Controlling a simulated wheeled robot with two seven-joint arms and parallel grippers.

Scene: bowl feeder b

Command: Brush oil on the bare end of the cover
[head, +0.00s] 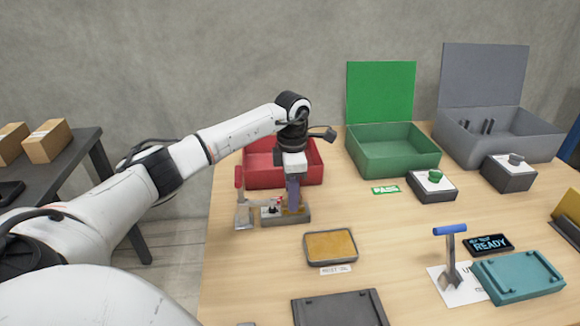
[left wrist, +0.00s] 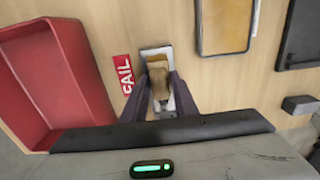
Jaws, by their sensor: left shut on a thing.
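My left gripper (head: 293,208) points down over a small grey block-like stand (head: 268,221) in front of the red bin. In the left wrist view its fingers (left wrist: 162,95) are shut on a tan, brush-like thing (left wrist: 158,76), which sits at the stand; whether it touches the stand I cannot tell. The oil tray (head: 330,246), amber inside a dark rim, lies to the right and nearer; it also shows in the left wrist view (left wrist: 226,22). A teal plate (head: 518,277) and a dark plate (head: 340,310) lie on the table; which is the cover I cannot tell. My right gripper is not in view.
A red-handled tool (head: 242,214) stands just left of the gripper. The red bin (head: 312,172) is behind it. A blue-handled tool (head: 450,262), a READY display (head: 487,244) and a green-button box (head: 432,187) are to the right.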

